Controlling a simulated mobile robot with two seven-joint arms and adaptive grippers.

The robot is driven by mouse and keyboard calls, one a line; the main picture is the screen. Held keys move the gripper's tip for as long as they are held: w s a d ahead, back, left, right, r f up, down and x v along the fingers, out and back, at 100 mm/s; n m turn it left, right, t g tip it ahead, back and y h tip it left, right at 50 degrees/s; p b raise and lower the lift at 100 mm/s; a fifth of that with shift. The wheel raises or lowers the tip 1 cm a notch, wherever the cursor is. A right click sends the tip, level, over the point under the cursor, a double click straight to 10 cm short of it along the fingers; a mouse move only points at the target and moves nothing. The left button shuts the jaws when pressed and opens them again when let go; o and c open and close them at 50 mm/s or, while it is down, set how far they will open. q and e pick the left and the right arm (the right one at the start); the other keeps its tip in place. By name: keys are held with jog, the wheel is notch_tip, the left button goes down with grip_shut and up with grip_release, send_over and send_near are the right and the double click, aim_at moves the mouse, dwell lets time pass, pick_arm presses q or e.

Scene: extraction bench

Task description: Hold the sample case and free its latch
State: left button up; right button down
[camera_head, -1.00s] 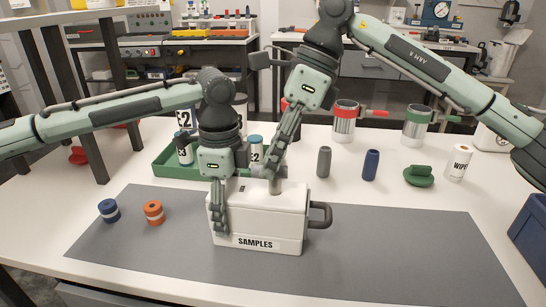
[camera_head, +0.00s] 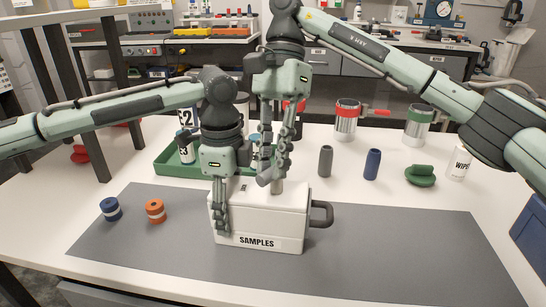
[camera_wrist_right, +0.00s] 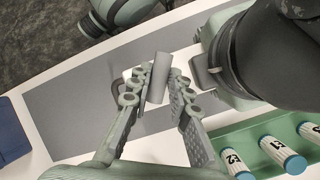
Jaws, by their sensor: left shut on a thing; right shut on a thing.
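The white sample case (camera_head: 262,222), labelled SAMPLES, stands upright on the grey mat, with a dark handle (camera_head: 321,214) at its right end. My left gripper (camera_head: 220,222) is shut on the case's left end, its fingers over the front face. A short grey post (camera_head: 277,187), apparently the latch, rises from the lid. My right gripper (camera_head: 268,180) is above the lid, with its fingers pointing down and shut on this post. In the right wrist view the grey post (camera_wrist_right: 156,84) lies between the two fingers. The fingers partly hide the lid.
A green tray (camera_head: 168,164) with labelled bottles stands behind the case. A grey cylinder (camera_head: 325,161), a blue cylinder (camera_head: 371,164) and a green object (camera_head: 420,175) stand to the right. Blue (camera_head: 110,209) and orange (camera_head: 155,211) rings lie left. The mat's right side is clear.

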jog(key=shift+s+n+h, duration=0.1)
jog(key=shift+n+h, duration=0.6)
jog(key=shift+n, duration=0.9)
jog(key=c, duration=1.4)
grip_release()
jog(key=v, duration=0.8)
jog(key=shift+o, duration=0.5)
